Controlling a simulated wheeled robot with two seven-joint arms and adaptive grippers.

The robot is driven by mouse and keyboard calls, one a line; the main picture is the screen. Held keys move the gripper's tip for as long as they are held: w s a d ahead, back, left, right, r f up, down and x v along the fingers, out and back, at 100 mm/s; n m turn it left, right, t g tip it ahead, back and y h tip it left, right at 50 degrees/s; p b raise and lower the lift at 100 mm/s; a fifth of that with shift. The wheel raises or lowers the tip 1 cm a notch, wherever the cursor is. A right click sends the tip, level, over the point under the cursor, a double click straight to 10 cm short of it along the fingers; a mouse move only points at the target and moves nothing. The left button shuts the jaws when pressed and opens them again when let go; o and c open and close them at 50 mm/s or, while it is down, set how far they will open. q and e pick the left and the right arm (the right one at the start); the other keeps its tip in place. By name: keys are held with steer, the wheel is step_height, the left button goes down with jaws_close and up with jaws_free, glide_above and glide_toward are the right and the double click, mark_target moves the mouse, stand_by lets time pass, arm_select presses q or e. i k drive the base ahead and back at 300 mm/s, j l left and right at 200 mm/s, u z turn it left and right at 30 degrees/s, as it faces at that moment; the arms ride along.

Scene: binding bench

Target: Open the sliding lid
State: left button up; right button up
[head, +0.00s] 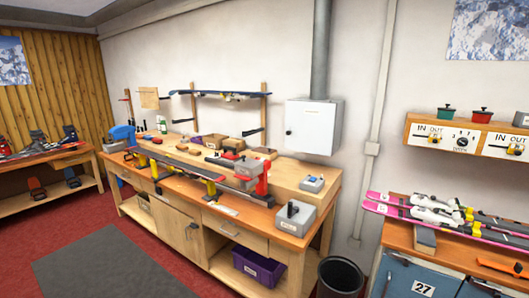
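A grey box (295,217) with a dark upright knob or handle on top and a small label on its front stands at the right front corner of the wooden workbench (258,221). A smaller grey box (312,184) with a dark top part sits behind it on the raised back shelf. I cannot tell at this size which of these has the sliding lid, or whether a lid is open. Neither of my grippers is in view.
A ski (190,170) lies clamped along the bench. A white wall cabinet (314,126) hangs above. A black bin (340,277) stands right of the bench. Pink skis (437,222) lie on the right-hand counter. The dark floor mat (112,268) before the bench is clear.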

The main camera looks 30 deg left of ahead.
mark_target(259, 149)
steer(key=j+z, duration=0.15)
steer(key=j, duration=0.3)
steer(key=k+j+z, duration=0.15)
steer(key=j, duration=0.25)
steer(key=k+j+z, duration=0.15)
steer(key=j, duration=0.3)
steer(key=j+z, duration=0.2)
steer(key=j, duration=0.25)
steer(key=k+j+z, duration=0.15)
steer(key=j, duration=0.2)
steer(key=k+j+z, duration=0.15)
steer(key=j, duration=0.25)
steer(key=k, duration=0.1)
